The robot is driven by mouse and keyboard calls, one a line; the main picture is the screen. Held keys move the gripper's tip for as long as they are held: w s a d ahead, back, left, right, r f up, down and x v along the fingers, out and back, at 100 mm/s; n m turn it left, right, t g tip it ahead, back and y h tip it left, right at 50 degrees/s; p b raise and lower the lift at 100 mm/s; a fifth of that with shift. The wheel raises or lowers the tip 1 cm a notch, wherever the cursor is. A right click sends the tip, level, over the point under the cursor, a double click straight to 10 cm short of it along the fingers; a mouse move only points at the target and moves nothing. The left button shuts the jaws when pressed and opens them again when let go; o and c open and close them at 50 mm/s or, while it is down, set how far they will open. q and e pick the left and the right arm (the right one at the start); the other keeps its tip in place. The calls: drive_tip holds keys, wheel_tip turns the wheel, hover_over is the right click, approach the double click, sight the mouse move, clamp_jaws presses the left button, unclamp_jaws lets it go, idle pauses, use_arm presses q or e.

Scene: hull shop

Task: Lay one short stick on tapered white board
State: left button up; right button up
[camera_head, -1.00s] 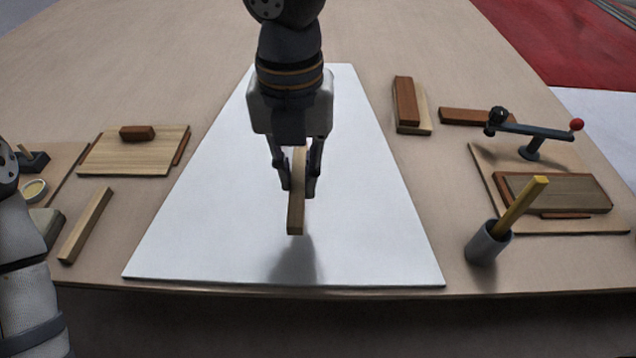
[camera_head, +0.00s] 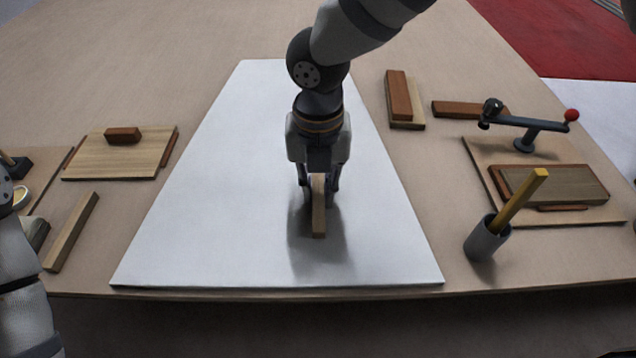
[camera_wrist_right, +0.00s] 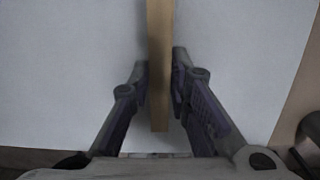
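The tapered white board (camera_head: 210,210) lies flat in the middle of the bench, its wide edge toward me. My right gripper (camera_head: 318,188) points down over the board's middle, its fingers on either side of a short wooden stick (camera_head: 318,220). The stick's length runs toward me. In the right wrist view the fingers (camera_wrist_right: 160,72) sit close against the stick (camera_wrist_right: 160,100). The stick is low over the board; I cannot tell whether it touches. A second short stick (camera_head: 71,232) lies on the bench left of the board. My left gripper is out of view.
At left, a wooden board (camera_head: 115,160) bears a small brown block (camera_head: 123,136). At right are stacked brown blocks (camera_head: 399,92), another brown block (camera_head: 465,109), a grey cup (camera_head: 485,240) with a yellow stick, and a dark lever (camera_head: 530,124) with a red knob.

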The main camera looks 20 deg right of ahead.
sight(318, 192)
drive_tip(key=shift+o, duration=1.3)
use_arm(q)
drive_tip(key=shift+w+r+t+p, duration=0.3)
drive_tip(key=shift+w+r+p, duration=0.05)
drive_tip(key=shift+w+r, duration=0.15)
use_arm(e)
wheel_tip(318, 192, up, 12)
drive_tip(key=shift+r, duration=0.25)
